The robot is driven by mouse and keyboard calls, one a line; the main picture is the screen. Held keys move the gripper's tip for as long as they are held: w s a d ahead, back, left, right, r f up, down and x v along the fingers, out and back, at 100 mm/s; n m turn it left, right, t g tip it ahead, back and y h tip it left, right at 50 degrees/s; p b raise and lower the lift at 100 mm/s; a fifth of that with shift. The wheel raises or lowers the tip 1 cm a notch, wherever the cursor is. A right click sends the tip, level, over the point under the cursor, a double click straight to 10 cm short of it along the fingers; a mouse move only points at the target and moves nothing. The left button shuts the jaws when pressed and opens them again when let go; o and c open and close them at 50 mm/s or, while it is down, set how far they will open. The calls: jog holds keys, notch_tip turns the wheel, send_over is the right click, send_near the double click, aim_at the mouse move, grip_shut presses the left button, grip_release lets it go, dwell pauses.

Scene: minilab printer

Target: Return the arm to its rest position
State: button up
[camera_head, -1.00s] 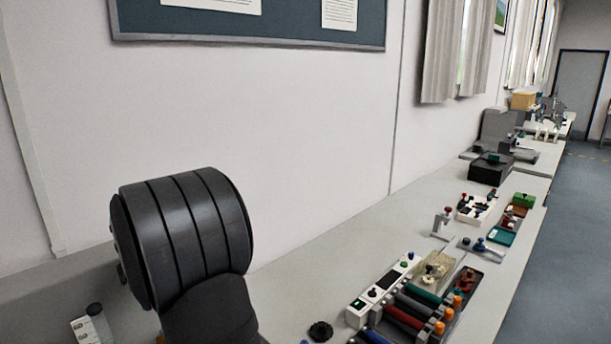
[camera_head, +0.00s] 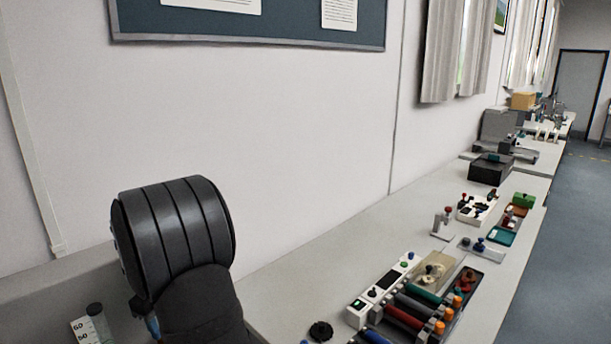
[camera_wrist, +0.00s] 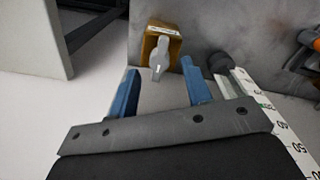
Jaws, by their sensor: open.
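My arm (camera_head: 175,235), a dark grey ribbed joint and link, stands at the lower left in the head view. My gripper (camera_wrist: 160,88) shows in the wrist view with two blue fingers spread apart. The space between the fingers is empty. A brown block with a grey lever-like part (camera_wrist: 160,50) lies beyond the fingertips, apart from them. The gripper itself is mostly hidden behind my arm in the head view.
A white scale with numbers (camera_wrist: 285,135) runs along the right in the wrist view. The bench (camera_head: 290,285) carries a roller device (camera_head: 410,300), a black knob (camera_head: 320,331) and a dark box (camera_head: 490,170). A wall stands behind the bench.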

notch_tip(320, 180, down, 3)
jog(key=shift+r, duration=0.1)
jog(key=n, duration=0.8)
jog(key=shift+n, duration=0.3)
jog(key=n, duration=0.4)
jog(key=shift+d, duration=0.1)
jog(key=shift+n+y, duration=0.3)
jog(key=shift+n, duration=2.2)
jog(key=shift+m, duration=0.3)
